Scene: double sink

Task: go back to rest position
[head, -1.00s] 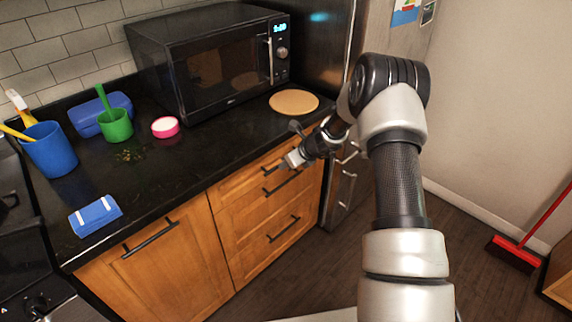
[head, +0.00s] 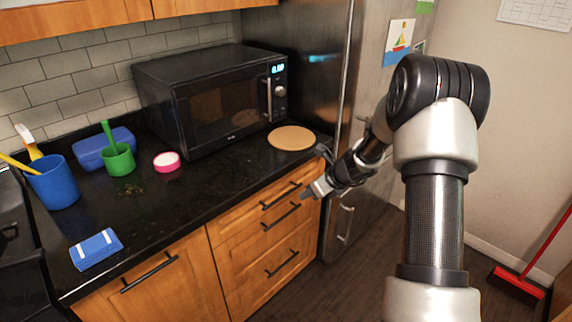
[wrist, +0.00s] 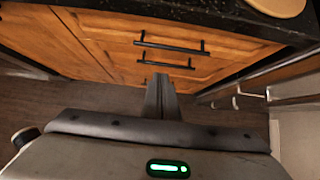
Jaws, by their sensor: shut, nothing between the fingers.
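My gripper (head: 308,194) is in front of the wooden drawers below the counter's right end, near the fridge in the head view. It is empty, and in the wrist view its fingers (wrist: 160,82) are together, pointing toward the drawer fronts. A gap seems to lie between the fingertips and the drawer handles, though the exact distance is hard to tell. My arm is bent, with its elbow raised at the right of the head view.
The black counter (head: 205,200) holds a microwave (head: 215,105), a round tan board (head: 292,138), a blue cup (head: 54,184), a green cup (head: 118,161), a pink-rimmed round dish (head: 166,162) and a blue box (head: 96,249). The fridge (head: 310,60) stands right of it. A red broom (head: 517,283) is far right.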

